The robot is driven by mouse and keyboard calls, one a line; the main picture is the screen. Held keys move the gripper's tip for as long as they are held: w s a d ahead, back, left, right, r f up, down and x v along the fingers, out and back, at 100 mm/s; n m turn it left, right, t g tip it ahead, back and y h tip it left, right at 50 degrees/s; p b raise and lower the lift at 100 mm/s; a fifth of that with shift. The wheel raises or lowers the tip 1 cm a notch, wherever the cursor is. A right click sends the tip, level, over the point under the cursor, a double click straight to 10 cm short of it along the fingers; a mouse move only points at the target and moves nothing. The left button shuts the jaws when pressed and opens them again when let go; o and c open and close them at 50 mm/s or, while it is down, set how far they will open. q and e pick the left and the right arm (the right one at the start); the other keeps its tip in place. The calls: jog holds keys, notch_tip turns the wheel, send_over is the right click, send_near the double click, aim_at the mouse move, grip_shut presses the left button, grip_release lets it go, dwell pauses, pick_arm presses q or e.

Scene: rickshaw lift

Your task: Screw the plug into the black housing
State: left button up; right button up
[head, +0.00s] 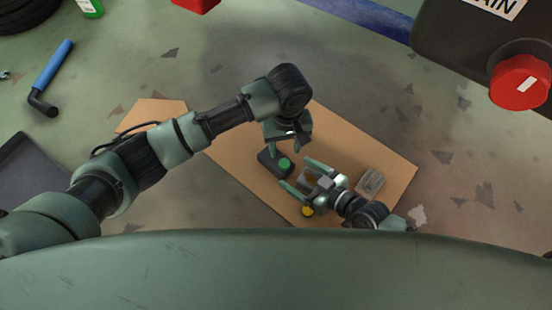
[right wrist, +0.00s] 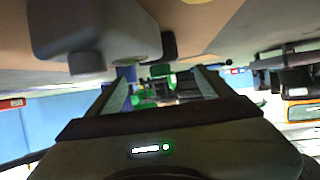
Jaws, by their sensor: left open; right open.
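The black housing (head: 268,158) stands on a brown cardboard sheet (head: 385,160) on the floor. A green round piece (head: 284,164), which looks like the plug, shows at its right side; I cannot tell whether it is seated. My left gripper (head: 287,138) is open, pointing down just above and behind the housing; its fingertips are partly hidden. My right gripper (head: 296,173) is open, low over the sheet, its two fingers pointing toward the housing and the green piece, one on either side. In the right wrist view, dark and green shapes lie beyond the open fingers (right wrist: 162,80), too small to separate.
A grey block (head: 370,181) lies right of my right gripper. A small yellow piece (head: 307,211) is below it. A blue-handled tool (head: 53,75) and a dark tray (head: 30,172) lie at left. A black can with a red cap (head: 519,82) is at upper right.

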aim_at(288, 168)
jog(key=shift+w, duration=0.1)
jog(key=x, duration=0.7)
jog(key=shift+w+a+f, duration=0.2)
grip_shut()
